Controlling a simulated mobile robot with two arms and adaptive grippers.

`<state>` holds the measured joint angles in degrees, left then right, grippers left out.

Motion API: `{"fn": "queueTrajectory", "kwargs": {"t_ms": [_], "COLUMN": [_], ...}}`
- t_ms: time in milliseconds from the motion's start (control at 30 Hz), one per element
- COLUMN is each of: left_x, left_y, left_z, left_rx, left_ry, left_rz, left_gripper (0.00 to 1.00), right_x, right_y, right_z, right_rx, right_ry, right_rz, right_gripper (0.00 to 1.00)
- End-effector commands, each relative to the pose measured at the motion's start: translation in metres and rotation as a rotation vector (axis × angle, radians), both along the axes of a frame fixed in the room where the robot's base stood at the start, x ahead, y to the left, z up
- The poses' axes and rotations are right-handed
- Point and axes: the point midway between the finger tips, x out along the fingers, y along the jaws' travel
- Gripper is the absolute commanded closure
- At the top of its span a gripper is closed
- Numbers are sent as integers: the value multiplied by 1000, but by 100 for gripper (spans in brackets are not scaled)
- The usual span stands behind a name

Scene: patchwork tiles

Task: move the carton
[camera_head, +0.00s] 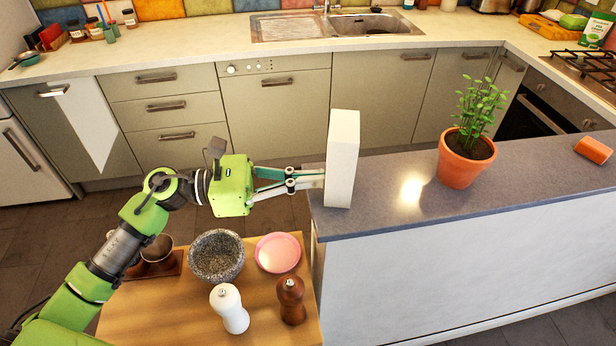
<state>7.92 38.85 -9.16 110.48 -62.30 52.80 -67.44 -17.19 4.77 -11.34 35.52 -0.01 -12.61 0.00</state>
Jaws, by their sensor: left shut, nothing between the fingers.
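The carton (343,160) is a plain white, tall box standing upright at the left end of the grey counter (400,205). My left gripper (312,177) reaches in from the left at about mid-height of the carton. Its fingers are shut and empty, with the tips at the carton's left side. I cannot tell whether they touch it, as the tips meet the carton's edge in the picture. My right gripper is not in view.
A potted plant (461,166) stands on the counter right of the carton, with clear counter between them. A small terracotta pot (594,150) lies further right. Below my left arm, a wooden table (190,308) holds a stone mortar (217,257), a pink plate (278,253) and two mills.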

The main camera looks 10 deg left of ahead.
Motion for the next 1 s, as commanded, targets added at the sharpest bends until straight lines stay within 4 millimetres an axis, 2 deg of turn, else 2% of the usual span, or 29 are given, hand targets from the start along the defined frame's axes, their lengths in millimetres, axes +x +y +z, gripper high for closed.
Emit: {"fn": "queueTrajectory", "kwargs": {"t_ms": [200, 300, 433, 600, 867, 1000], "left_x": [14, 22, 28, 30, 30, 32], "left_y": [-44, -66, -84, -91, -90, -86], "left_z": [-1, 0, 0, 1, 0, -2], "left_rx": [-3, -2, -2, -1, -1, 1], "left_ry": [-6, -5, -3, -1, 0, -2], "left_rz": [-5, -3, -2, -1, -1, -1], "left_gripper": [100, 100, 100, 100, 100, 100], "right_x": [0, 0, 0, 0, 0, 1], "right_y": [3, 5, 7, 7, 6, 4], "right_z": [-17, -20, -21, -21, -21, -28], "right_rx": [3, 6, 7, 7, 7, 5], "right_ry": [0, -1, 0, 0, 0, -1], "right_rz": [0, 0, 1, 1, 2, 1], "right_gripper": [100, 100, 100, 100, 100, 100]}}
